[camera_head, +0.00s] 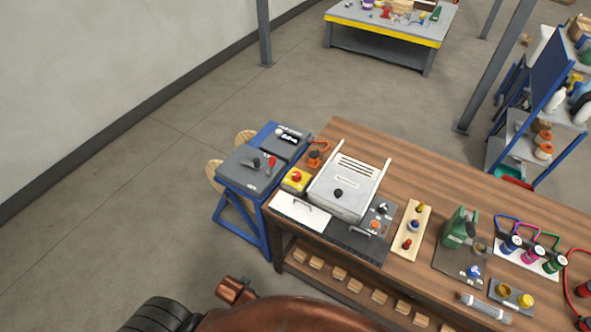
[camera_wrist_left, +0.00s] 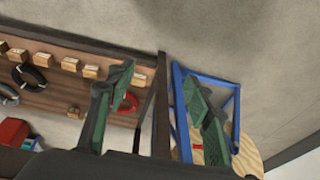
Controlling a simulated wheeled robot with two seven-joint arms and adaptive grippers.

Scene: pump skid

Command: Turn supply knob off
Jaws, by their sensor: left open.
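No label marks which control is the supply knob, so I cannot tell which it is. In the head view a black knob (camera_head: 338,193) sits on the front of a grey-white box (camera_head: 352,180) on the wooden bench. Another dark knob (camera_head: 382,208) sits on a small grey panel beside it, above an orange button (camera_head: 375,225). A red-handled control (camera_head: 271,162) is on the blue stand's grey top. In the left wrist view my left gripper (camera_wrist_left: 158,75) is open and empty, its green-padded fingers apart, facing the bench's lower shelf and the blue stand's legs. My right gripper is not in view.
The wooden bench (camera_head: 460,185) carries a yellow box with a red button (camera_head: 296,178), a green pump (camera_head: 459,228) and coloured valves with hoses. The blue stand (camera_head: 240,215) adjoins its left end. Wooden blocks (camera_head: 348,283) line the lower shelf. Floor left is clear.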

